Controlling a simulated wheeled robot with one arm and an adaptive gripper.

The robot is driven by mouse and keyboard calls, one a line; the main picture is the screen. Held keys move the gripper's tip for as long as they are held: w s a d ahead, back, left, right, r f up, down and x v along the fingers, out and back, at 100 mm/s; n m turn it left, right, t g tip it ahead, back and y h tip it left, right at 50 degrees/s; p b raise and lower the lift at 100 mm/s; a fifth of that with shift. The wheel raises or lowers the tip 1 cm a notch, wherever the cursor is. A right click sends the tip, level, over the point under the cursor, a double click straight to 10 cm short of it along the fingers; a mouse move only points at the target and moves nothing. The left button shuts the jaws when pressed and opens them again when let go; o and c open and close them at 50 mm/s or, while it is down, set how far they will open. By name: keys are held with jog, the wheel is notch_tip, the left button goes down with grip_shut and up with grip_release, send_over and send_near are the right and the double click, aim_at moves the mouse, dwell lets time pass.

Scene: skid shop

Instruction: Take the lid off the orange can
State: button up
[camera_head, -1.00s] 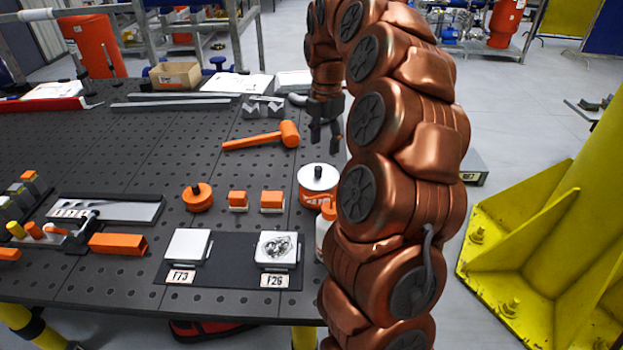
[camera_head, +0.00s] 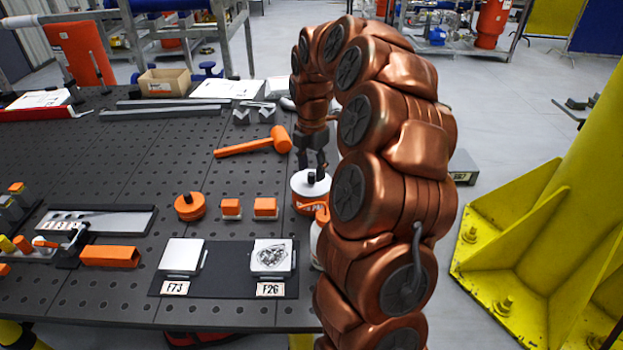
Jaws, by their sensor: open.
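The orange can (camera_head: 307,209) stands upright near the table's right edge, partly hidden by my arm. Its white lid (camera_head: 301,189) sits on top, with a black knob (camera_head: 311,177) in the middle. My gripper (camera_head: 311,168) points down right above the lid, its fingers open on either side of the knob or just over it. I cannot tell whether the fingers touch the knob.
A white bottle (camera_head: 315,245) stands in front of the can, mostly behind my arm. An orange mallet (camera_head: 256,144) lies behind and left. An orange round piece (camera_head: 190,206), small orange blocks (camera_head: 265,207) and a dark mat (camera_head: 219,285) with two plates are to the left.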

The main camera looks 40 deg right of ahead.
aim_at(311, 180)
jog(key=shift+f, duration=1.25)
grip_shut()
